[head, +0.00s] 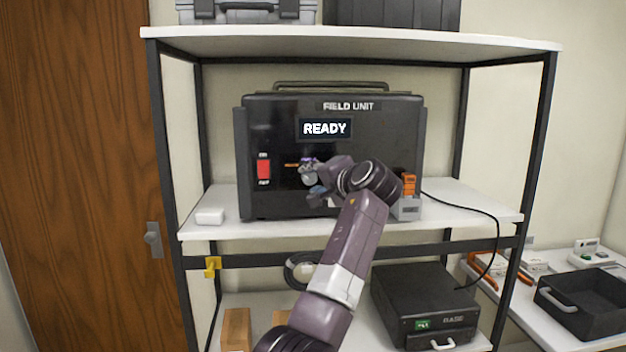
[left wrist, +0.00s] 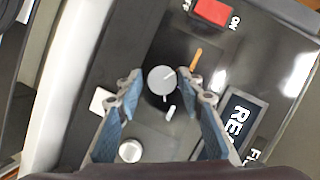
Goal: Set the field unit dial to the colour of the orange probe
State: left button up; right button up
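The field unit (head: 390,130) is a black case on the middle shelf with a lit READY display. A white mark (left wrist: 171,112) lies below the dial. My left gripper (head: 313,178) is at the panel; in the left wrist view its blue fingers (left wrist: 164,82) stand either side of the dial, open, with gaps visible. The orange probe (head: 409,184) stands in a grey holder (head: 407,208) at the unit's right. My right gripper is out of view.
A red switch (head: 263,168) is left of the dial. A small white box (head: 210,216) lies on the shelf at left. A black cable (head: 496,230) runs from the unit down to the right. A black base box (head: 425,300) stands below.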

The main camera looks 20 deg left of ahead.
pick_arm(q)
jog(key=shift+o, duration=0.7)
jog(key=shift+r, duration=0.1)
jog(key=v, duration=1.2)
